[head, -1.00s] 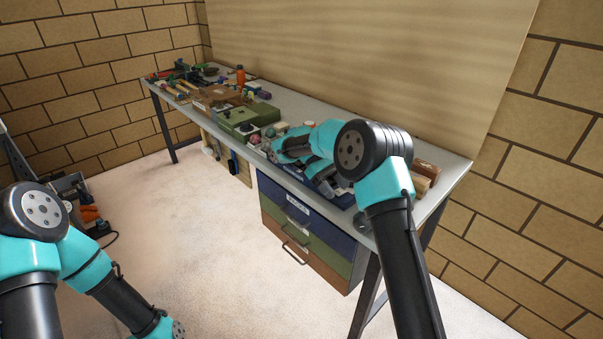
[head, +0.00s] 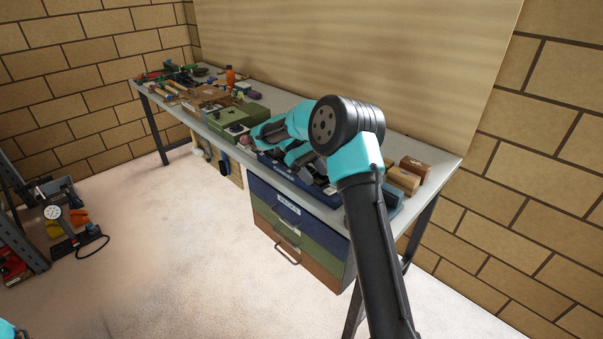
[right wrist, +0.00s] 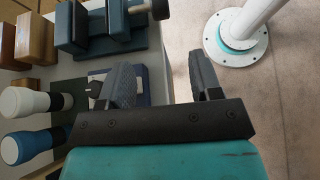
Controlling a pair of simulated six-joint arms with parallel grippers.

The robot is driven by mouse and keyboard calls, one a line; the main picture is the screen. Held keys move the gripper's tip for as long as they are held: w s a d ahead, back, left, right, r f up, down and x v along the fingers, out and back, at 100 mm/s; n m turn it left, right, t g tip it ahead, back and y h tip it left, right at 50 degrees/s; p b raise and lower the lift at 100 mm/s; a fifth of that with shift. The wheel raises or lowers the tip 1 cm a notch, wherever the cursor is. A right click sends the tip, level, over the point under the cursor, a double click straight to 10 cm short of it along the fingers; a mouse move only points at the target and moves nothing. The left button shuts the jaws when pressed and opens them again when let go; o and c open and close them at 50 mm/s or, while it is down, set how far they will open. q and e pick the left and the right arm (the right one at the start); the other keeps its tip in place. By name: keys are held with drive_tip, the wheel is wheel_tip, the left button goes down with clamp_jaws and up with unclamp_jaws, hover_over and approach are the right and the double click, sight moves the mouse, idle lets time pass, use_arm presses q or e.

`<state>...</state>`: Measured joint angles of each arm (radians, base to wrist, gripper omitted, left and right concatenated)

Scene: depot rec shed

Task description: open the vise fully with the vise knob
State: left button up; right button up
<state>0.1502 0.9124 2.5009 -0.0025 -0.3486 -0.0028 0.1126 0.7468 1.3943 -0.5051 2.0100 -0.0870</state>
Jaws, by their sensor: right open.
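The vise (right wrist: 98,32) shows at the top left of the right wrist view, as dark blue blocks at the edge of the bench. Its dark round vise knob (right wrist: 160,9) sticks out at the right of the blocks, cut by the frame's top. In the head view the vise (head: 394,198) is partly behind my right arm, and I cannot make out the knob. My right gripper (right wrist: 160,66) is open and empty, with its fingers apart, short of the vise and knob. In the head view the right gripper (head: 322,182) is low over the bench, partly hidden. My left gripper is out of view.
Wooden blocks (right wrist: 36,40) stand beside the vise. White-and-dark handled items (right wrist: 22,102) lie nearer the gripper. A green case (head: 240,116) and other tools crowd the workbench (head: 432,150). Drawers (head: 290,225) hang under it. Open floor lies in front.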

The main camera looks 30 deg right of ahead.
idle(0.3)
drive_tip(key=s+d+r+t+y, duration=0.1)
drive_tip(key=s+r+t, duration=0.5)
drive_tip(key=s+t, duration=0.1)
drive_tip(key=shift+s+d+r, duration=0.3)
drive_tip(key=shift+s, duration=0.1)
drive_tip(key=x, duration=1.7)
drive_tip(key=shift+a+f, duration=0.25)
drive_tip(key=shift+a, duration=0.05)
